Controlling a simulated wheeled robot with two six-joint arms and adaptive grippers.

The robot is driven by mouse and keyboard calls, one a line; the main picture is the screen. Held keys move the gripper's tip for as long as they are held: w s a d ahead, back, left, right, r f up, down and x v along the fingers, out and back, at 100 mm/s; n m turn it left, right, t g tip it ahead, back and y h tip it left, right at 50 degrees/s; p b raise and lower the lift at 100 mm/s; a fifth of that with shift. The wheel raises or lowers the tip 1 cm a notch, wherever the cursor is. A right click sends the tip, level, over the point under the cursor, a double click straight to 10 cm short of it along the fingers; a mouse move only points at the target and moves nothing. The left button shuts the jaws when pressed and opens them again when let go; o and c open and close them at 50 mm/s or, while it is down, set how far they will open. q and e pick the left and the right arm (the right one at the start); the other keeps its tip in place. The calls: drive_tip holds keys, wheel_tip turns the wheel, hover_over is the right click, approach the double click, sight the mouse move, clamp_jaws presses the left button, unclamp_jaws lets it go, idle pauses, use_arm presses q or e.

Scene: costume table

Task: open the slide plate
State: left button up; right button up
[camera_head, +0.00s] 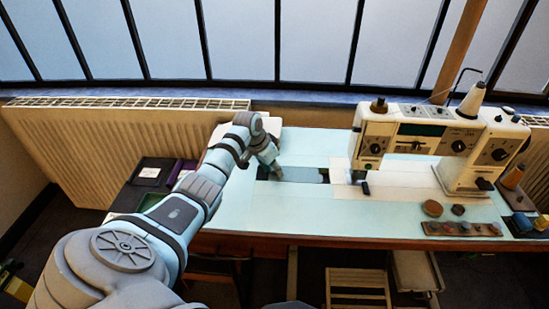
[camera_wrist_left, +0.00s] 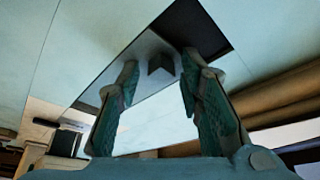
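The slide plate (camera_head: 303,175) is a grey, shiny strip set in the pale blue table top, left of the sewing machine (camera_head: 440,140). A dark gap shows at its left end, near my left gripper (camera_head: 276,170). In the left wrist view the plate (camera_wrist_left: 118,82) looks mirror-like, with a black opening (camera_wrist_left: 198,28) beside it. A small dark block (camera_wrist_left: 160,64) shows on the plate between the fingertips. My left gripper (camera_wrist_left: 158,72) has its two fingers apart, with the block between them; contact cannot be told. My right gripper is out of view.
The sewing machine fills the right of the table. Several round pieces (camera_head: 432,208) and a tray of small items (camera_head: 460,229) lie at the front right. A dark box (camera_head: 152,172) is at the left. The front middle of the table is clear.

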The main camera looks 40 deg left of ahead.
use_arm(q)
drive_tip(key=shift+a, duration=0.1)
drive_tip(key=shift+r, duration=0.25)
drive_tip(key=v, duration=1.1)
drive_tip(key=shift+s+r, duration=0.15)
drive_tip(key=shift+s, duration=0.05)
